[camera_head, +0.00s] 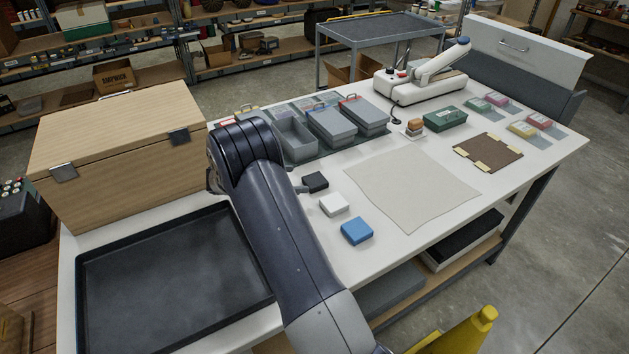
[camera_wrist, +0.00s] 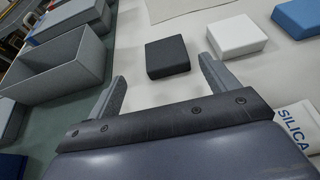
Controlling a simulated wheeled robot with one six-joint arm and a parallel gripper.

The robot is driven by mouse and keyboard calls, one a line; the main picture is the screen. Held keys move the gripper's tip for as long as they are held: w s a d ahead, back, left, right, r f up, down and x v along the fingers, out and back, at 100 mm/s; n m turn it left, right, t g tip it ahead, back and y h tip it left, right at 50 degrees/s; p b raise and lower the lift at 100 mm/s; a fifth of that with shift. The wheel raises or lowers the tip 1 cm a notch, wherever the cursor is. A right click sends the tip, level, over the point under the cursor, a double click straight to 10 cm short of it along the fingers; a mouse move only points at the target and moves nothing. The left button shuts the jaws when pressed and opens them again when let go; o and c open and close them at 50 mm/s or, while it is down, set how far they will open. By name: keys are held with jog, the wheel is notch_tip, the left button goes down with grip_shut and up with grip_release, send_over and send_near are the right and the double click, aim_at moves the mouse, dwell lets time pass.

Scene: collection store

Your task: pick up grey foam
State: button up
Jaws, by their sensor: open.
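The foam block that best fits the name grey foam is a dark grey, nearly black square block (camera_head: 315,182) on the white table, just right of my arm in the head view. In the wrist view this dark block (camera_wrist: 167,57) lies flat beyond my gripper (camera_wrist: 162,72), roughly between the lines of its two fingers. The fingers are spread apart with nothing between them. My arm hides most of the gripper in the head view. A white block (camera_head: 333,204) and a blue block (camera_head: 357,230) lie beside the dark one, in a row.
A packet marked SILICA (camera_wrist: 296,128) lies right of my gripper. A pale sheet (camera_head: 412,188) covers the table's middle. A black tray (camera_head: 170,280) and wooden case (camera_head: 115,150) are at left.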

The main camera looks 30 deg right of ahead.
aim_at(314, 180)
jog(key=x, duration=0.2)
jog(key=p+x, duration=0.1)
jog(key=x, duration=0.1)
jog(key=p+x, duration=0.1)
jog(key=x, duration=0.1)
jog(key=shift+s+d+r, duration=0.1)
jog(key=shift+s+r, duration=0.1)
jog(key=shift+s, duration=0.2)
jog(key=shift+d+f, duration=0.25)
jog(key=shift+d, duration=0.05)
jog(key=shift+c, duration=0.4)
jog(key=c, duration=1)
